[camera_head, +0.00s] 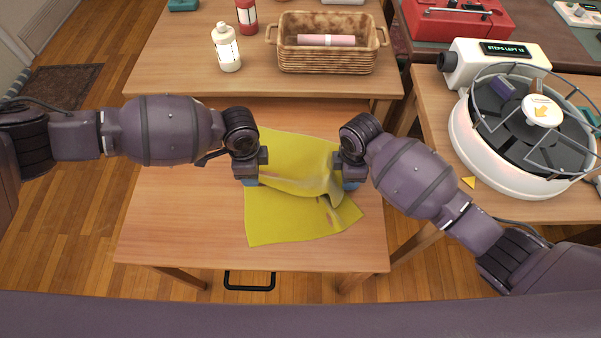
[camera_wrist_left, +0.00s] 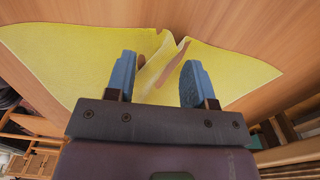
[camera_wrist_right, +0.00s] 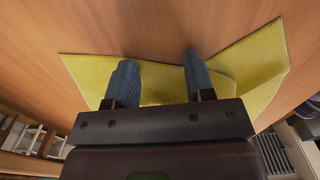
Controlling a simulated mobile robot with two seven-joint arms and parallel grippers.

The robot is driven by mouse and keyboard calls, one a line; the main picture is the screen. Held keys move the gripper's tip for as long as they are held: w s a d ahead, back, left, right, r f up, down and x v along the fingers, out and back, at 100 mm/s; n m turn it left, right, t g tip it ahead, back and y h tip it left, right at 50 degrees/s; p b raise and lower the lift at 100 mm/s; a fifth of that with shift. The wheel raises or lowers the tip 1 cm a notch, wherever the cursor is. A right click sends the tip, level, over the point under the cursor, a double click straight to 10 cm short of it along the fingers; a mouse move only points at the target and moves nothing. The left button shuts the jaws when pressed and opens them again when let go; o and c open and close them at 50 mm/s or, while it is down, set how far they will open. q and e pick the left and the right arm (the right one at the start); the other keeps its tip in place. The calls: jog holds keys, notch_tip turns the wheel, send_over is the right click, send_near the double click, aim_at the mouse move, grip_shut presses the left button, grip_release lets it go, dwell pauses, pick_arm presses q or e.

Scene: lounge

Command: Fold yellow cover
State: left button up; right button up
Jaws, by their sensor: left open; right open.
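The yellow cover (camera_head: 280,213) lies on the near wooden table, with a raised, rumpled fold across its middle and its far part partly behind my grippers. My left gripper (camera_head: 248,180) is over the cover's left side. In the left wrist view its blue fingers (camera_wrist_left: 154,80) are apart, with a ridge of the cover (camera_wrist_left: 155,68) between or just beyond them. My right gripper (camera_head: 347,184) is at the cover's right side. In the right wrist view its fingers (camera_wrist_right: 157,82) are apart, with the cover (camera_wrist_right: 165,88) behind and between them. Contact cannot be told.
The near table (camera_head: 180,215) is bare around the cover. The far table holds a wicker basket (camera_head: 327,66), a white bottle (camera_head: 226,48) and a red bottle (camera_head: 246,14). A round white machine (camera_head: 475,150) stands on the right table, close to my right arm.

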pick_arm(q)
jog(key=shift+f, duration=0.1)
jog(key=shift+c, duration=0.2)
pick_arm(e)
jog(key=shift+s+f, duration=0.15)
jog(key=shift+f, duration=0.05)
jog(key=shift+c, duration=0.2)
pick_arm(q)
grip_shut()
pick_arm(e)
grip_shut()
